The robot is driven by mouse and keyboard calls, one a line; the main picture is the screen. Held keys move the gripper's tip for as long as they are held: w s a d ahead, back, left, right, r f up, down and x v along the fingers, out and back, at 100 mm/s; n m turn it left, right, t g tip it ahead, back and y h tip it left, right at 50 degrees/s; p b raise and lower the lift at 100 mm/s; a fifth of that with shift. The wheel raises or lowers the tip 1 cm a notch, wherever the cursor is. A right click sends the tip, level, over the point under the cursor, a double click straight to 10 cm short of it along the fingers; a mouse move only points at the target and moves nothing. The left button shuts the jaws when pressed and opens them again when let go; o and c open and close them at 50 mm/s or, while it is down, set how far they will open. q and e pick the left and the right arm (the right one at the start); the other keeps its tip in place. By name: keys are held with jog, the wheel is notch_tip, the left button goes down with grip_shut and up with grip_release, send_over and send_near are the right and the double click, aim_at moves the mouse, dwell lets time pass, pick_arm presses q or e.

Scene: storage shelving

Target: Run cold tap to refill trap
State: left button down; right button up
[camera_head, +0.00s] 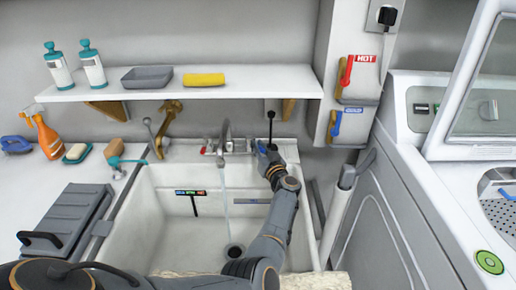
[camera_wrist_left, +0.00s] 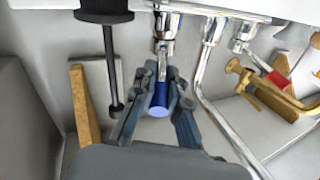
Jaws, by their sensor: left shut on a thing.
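The white sink (camera_head: 160,215) has a chrome mixer tap (camera_head: 226,140) at its back wall. A thin stream of water (camera_head: 226,205) falls from the spout to the dark drain (camera_head: 234,251). My left gripper (camera_head: 266,158) is at the right end of the tap. In the left wrist view its fingers (camera_wrist_left: 158,88) are closed around the blue cold handle (camera_wrist_left: 158,100), below a chrome stem. The red hot handle (camera_wrist_left: 283,80) shows at the right of that view, apart from the gripper. My right gripper is not in view.
A black rod (camera_wrist_left: 110,70) hangs close beside the left gripper. A shelf (camera_head: 240,80) with bottles, a grey tray and a yellow sponge is above the tap. Red HOT (camera_head: 345,75) and blue (camera_head: 336,124) levers are on the wall at right. A grey case (camera_head: 68,220) lies on the left counter.

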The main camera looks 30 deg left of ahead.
pick_arm(q)
jog(key=c, duration=1.4)
grip_release()
jog(key=shift+f, duration=0.1)
jog(key=shift+o, duration=0.2)
jog(key=shift+a, duration=0.1)
